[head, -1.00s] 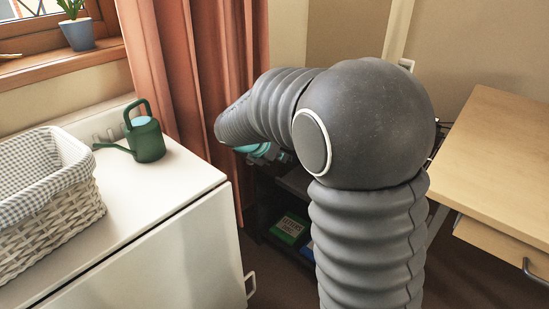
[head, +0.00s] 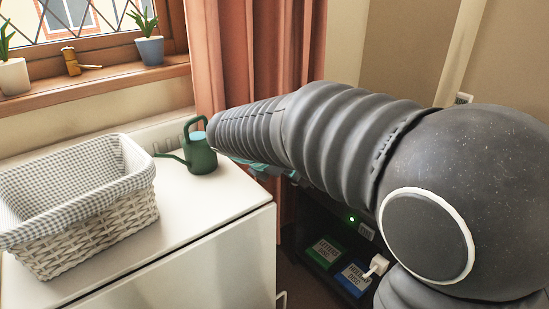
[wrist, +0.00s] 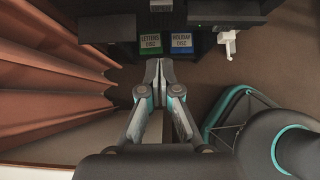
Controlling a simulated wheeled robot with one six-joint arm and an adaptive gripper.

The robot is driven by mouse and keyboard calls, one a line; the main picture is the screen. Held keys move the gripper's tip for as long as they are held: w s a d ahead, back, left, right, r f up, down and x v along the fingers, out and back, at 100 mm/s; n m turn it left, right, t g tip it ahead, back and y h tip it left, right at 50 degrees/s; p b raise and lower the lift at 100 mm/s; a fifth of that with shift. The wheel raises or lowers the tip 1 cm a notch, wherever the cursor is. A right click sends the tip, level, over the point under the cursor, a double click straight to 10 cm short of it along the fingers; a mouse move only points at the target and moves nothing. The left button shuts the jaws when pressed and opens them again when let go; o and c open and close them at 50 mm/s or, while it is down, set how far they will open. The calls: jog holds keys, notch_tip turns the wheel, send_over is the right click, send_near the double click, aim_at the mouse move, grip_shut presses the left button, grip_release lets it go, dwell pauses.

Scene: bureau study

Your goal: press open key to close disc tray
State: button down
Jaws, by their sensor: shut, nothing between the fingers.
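My gripper (wrist: 158,66) is shut and empty in the wrist view, its fingertips just short of the disc cases on the low dark shelf. In the head view, only a bit of its teal part shows beneath my arm. A dark device (wrist: 223,12) is at the top edge of the wrist view, right of the fingertips. In the head view, a small green light (head: 351,219) glows in the dark unit, with a pale label (head: 366,231) beside it. My arm covers much of this unit.
A green letters disc case (head: 325,252) and a blue holiday disc case (head: 353,278) lie on the shelf, with a white object (head: 377,265) beside them. A watering can (head: 201,154) and wicker basket (head: 95,232) stand on the white cabinet (head: 190,215). Curtains (wrist: 45,90) hang left.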

jog(key=v, duration=0.8)
jog(key=shift+p, duration=0.3)
jog(key=shift+w+f, duration=0.1)
jog(key=s+d+f+m+y, duration=0.3)
jog(key=s+d+m, duration=0.3)
jog(key=s+m, duration=0.5)
jog(key=s+d+f+m+y, duration=0.4)
jog(key=s+d+m, duration=0.3)
jog(key=s+m, duration=0.3)
jog(key=m, duration=0.4)
jog(key=shift+s, duration=0.35)
